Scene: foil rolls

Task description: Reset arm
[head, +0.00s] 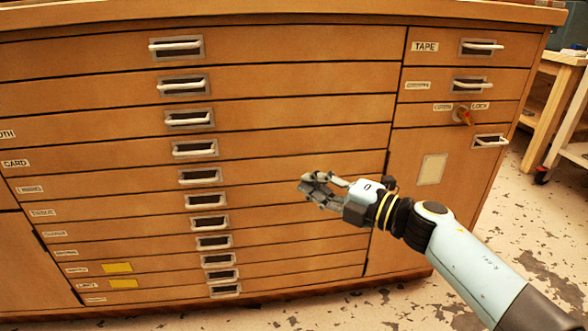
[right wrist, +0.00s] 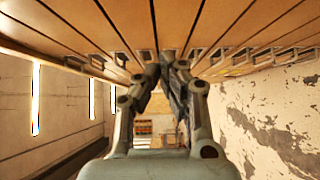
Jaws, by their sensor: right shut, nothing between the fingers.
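My right arm comes in from the lower right in the head view. Its gripper (head: 318,188) is in front of the wooden drawer cabinet (head: 290,100), before the middle drawers and right of their handles. The right gripper is shut and empty. In the right wrist view its two fingers (right wrist: 167,68) come together near the picture's middle, with the drawer fronts along the top. My left gripper is not in view.
The cabinet's drawers all look shut. A wooden cart (head: 560,100) on wheels stands at the far right. The worn floor (head: 500,235) is clear beside the cabinet.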

